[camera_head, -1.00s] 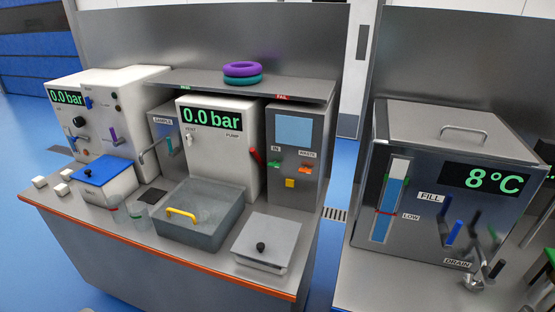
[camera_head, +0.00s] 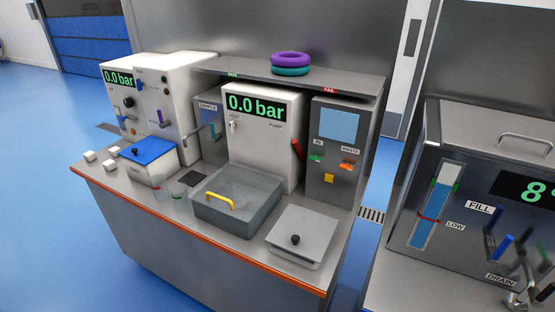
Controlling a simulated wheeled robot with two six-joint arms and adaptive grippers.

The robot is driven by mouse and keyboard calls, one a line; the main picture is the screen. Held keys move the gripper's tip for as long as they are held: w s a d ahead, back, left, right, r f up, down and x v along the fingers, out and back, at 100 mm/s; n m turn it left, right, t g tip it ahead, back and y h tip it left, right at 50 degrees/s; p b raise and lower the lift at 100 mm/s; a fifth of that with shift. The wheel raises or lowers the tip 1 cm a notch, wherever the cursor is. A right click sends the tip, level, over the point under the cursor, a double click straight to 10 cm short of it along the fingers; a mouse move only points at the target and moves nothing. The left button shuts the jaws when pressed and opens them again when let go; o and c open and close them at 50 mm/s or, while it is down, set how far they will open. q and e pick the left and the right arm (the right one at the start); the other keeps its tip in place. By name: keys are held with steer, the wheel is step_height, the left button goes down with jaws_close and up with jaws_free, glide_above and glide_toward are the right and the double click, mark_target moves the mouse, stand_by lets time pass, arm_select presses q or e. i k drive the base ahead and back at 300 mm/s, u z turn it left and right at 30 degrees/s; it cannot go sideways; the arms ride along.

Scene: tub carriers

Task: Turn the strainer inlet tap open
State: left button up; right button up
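A grey cabinet (camera_head: 336,190) with a pale blue window (camera_head: 339,124) stands at the right end of the left bench. A small green tap (camera_head: 316,157) sits under a label that reads IN. An orange tap (camera_head: 347,165) sits to its right under a label that reads WASTE. A yellow square (camera_head: 329,178) is below them. No label reading strainer is legible, so the IN tap appears to match the inlet tap. The taps are too small to tell their exact setting. Neither of my grippers is in view.
A white pump unit (camera_head: 262,150) reading 0.0 bar has a red lever (camera_head: 297,149). An open grey tub (camera_head: 238,215) and a lidded tray (camera_head: 300,250) stand in front. Blue floor (camera_head: 374,190) separates the benches. A steel tank (camera_head: 470,165) is at right.

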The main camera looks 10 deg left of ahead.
mark_target(316, 158)
steer(key=k, duration=0.55)
steer(key=z, duration=0.85)
steer(key=i, duration=1.35)
steer(key=u, duration=0.5)
